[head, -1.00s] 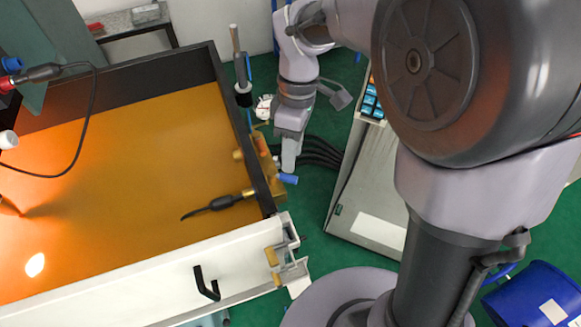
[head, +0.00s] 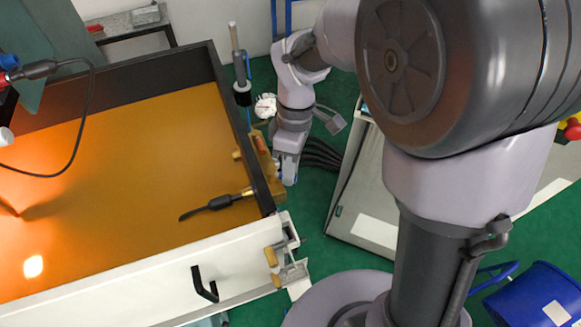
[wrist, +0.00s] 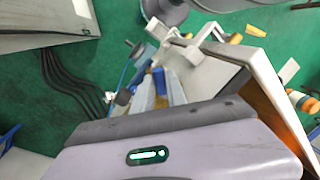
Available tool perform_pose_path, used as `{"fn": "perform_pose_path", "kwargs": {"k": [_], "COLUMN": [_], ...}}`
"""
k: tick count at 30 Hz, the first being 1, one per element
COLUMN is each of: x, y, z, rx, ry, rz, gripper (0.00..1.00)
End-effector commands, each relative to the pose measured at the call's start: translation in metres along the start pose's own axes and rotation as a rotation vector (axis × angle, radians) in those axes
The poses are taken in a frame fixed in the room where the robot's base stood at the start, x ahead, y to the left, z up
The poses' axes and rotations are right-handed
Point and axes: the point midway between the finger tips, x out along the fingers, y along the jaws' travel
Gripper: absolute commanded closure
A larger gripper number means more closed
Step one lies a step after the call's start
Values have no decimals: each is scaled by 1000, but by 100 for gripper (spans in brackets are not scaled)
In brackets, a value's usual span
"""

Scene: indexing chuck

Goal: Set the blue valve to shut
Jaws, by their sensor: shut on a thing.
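The blue valve (head: 278,170) sits on the brass manifold (head: 262,158) at the outer right wall of the tank. My gripper (head: 287,178) points down over it and is shut on its blue handle, hiding most of it in the head view. Only a small piece of blue shows at the left of the fingers. The exact angle of the handle cannot be told.
An orange-red handle (head: 260,145) is on the same manifold, close behind my gripper. A round gauge (head: 265,105) stands further back. The tank (head: 262,190) bounds the left, and a grey cabinet (head: 350,200) with black cables (head: 320,153) stands to the right.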

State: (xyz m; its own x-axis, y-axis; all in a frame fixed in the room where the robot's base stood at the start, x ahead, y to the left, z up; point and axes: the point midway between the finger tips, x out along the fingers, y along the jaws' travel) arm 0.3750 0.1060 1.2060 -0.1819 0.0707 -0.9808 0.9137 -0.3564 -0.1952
Motion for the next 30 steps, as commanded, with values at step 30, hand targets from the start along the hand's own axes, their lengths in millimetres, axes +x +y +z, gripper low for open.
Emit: {"fn": "perform_pose_path", "kwargs": {"k": [30], "x": [6], "y": [-26], "z": [-6], "rx": [617], "ry": [126], "rz": [1], "gripper": [100]}}
